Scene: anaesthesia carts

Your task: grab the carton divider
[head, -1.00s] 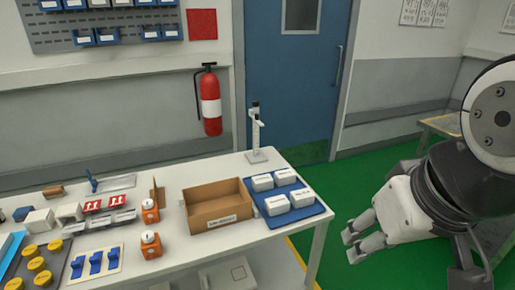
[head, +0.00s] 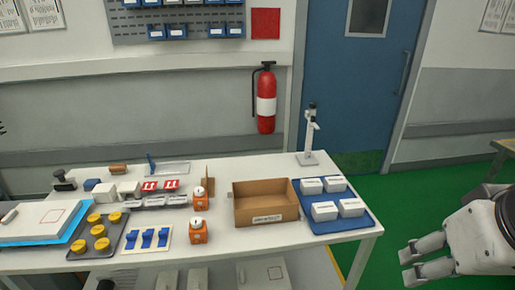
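A thin brown cardboard piece, which looks like the carton divider (head: 210,180), stands upright on the white table, left of the open cardboard carton (head: 264,204). Its lower part is partly hidden by an orange device (head: 199,199) in front of it. The carton looks empty and has a white label on its front. My gripper (head: 407,268) is at the right edge, off the table's right end over the green floor, far from the divider. Its two fingers are apart with nothing between them.
A blue tray (head: 346,222) with several white boxes sits right of the carton. A white stand (head: 308,150) rises behind it. A second orange device (head: 198,231), blue clips (head: 147,239) and yellow-capped items (head: 98,230) crowd the left. Bare tabletop lies in front of the carton.

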